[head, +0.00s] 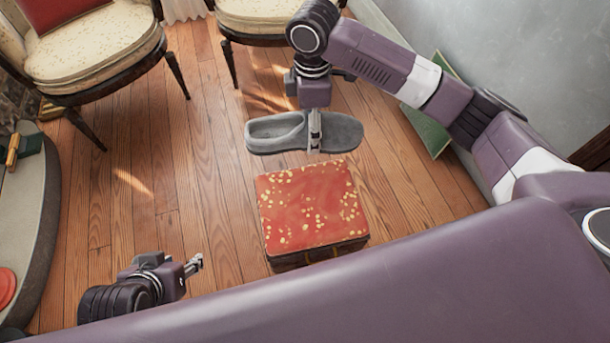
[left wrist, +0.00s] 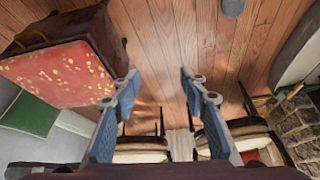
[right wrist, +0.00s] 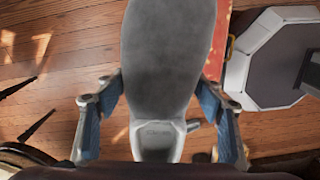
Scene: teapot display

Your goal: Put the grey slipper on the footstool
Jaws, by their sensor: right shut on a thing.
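The grey slipper (head: 341,133) is held in the air just beyond the far edge of the footstool in the head view, its toe pointing right. My right gripper (head: 314,146) is shut on its middle. In the right wrist view the slipper (right wrist: 166,60) lies between the two fingers. The footstool (head: 310,210) has a red top with yellow specks and stands on the floor; it also shows in the left wrist view (left wrist: 62,72). Its top is bare. My left gripper (head: 197,264) is open and empty, left of the footstool and apart from it.
Two cream chairs (head: 95,45) stand at the back. A grey-rimmed table (head: 42,215) is at the left. A green panel (head: 428,122) leans by the wall at the right. Wooden floor (head: 150,200) lies free between the table and the footstool.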

